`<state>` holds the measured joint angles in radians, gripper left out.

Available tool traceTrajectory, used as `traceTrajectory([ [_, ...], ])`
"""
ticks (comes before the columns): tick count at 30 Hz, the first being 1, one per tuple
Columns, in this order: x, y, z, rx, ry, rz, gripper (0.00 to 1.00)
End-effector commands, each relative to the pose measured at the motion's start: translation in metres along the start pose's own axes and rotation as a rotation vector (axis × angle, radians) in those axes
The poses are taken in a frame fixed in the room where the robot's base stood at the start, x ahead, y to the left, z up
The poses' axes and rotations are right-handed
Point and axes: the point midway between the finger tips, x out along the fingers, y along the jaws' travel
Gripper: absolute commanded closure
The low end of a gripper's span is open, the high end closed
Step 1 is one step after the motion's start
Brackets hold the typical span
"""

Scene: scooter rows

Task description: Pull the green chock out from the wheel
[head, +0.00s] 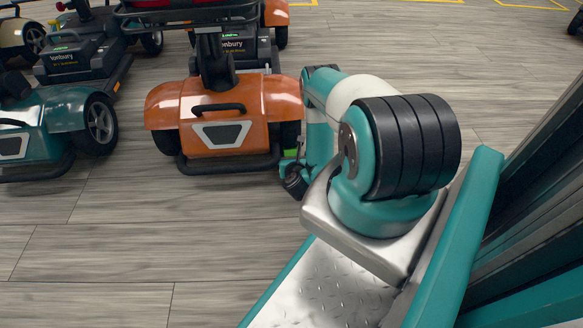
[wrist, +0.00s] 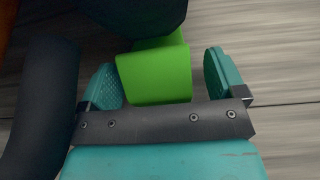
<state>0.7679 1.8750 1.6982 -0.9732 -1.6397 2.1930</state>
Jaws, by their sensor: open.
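The green chock (wrist: 155,78) is a bright green block in the wrist view, on the floor against the dark wheel (wrist: 130,15). My gripper (wrist: 160,80) is open, with one teal finger on each side of the chock and gaps showing on both sides. In the head view only a small green piece of the chock (head: 290,153) shows, beside the orange scooter (head: 220,115).
A dark bumper bar (wrist: 42,105) runs close to the left finger in the wrist view. A teal scooter (head: 60,125) stands left of the orange one. The wood-plank floor (head: 120,240) in front of the scooters is clear.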

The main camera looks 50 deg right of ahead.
Motion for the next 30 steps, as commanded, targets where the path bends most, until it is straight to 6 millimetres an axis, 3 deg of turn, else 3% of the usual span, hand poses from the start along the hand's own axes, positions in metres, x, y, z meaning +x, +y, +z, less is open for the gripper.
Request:
traceTrajectory([
  [13, 0.0047, 0.0000, -0.0003, -0.001, 0.001, 0.004, 0.11],
  [22, 0.0050, -0.0012, -0.0003, -0.001, 0.000, 0.002, 0.77],
  [30, 0.0029, -0.0022, -0.0004, 0.001, 0.001, -0.004, 0.77],
])
